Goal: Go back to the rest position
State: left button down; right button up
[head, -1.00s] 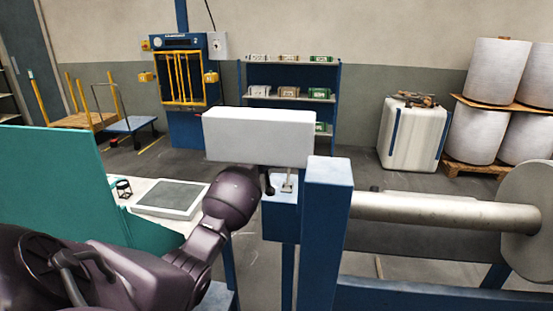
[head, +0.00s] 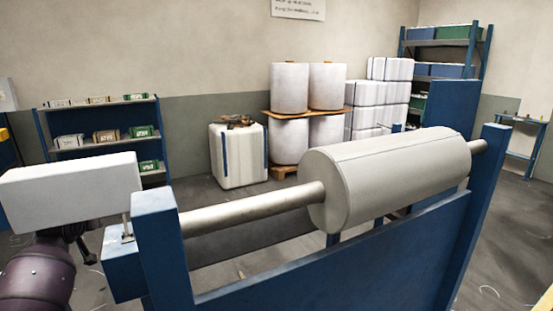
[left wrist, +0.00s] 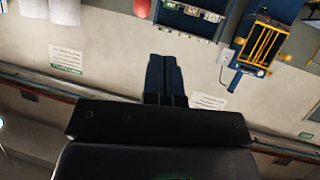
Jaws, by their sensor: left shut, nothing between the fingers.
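My left gripper (left wrist: 164,78) shows in the left wrist view with its two dark blue fingers together and nothing between them. The wrist camera sees the wall and shelving tilted in the picture. In the head view my dark purple left arm is at the lower left edge, below a white box-shaped housing by the loom frame. The gripper itself is not clearly seen there, as the housing covers that area. My right gripper is in neither view.
The blue loom frame (head: 330,262) carries a metal shaft with a large white roll (head: 395,180). The white housing (head: 72,192) stands close to my left arm. Shelves (head: 105,135), a white container (head: 238,157) and stacked rolls (head: 289,90) stand behind. Floor at right is partly clear.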

pick_arm(q)
jog(key=s+d+f+m+h, duration=0.1)
jog(key=s+d+f+m, duration=0.1)
jog(key=s+d+f, duration=0.7)
jog(key=s+d+f+m+h, duration=0.15)
jog(key=s+d+f, duration=0.25)
jog(key=s+f, duration=0.55)
jog(key=s+d+f+m, duration=0.1)
jog(key=s+d+f, duration=0.3)
jog(key=s+d, duration=0.4)
jog(key=s+d+f+m+h, duration=0.1)
jog(key=s+d+f, duration=0.3)
jog(key=s+d, duration=0.4)
jog(key=s, duration=0.3)
jog(key=shift+s+d+g, duration=0.2)
jog(key=shift+d+g, duration=0.1)
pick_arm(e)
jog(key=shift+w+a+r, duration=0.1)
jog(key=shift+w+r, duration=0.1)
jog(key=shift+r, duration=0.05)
pick_arm(q)
jog(key=shift+d+h, duration=0.1)
jog(key=shift+h, duration=0.15)
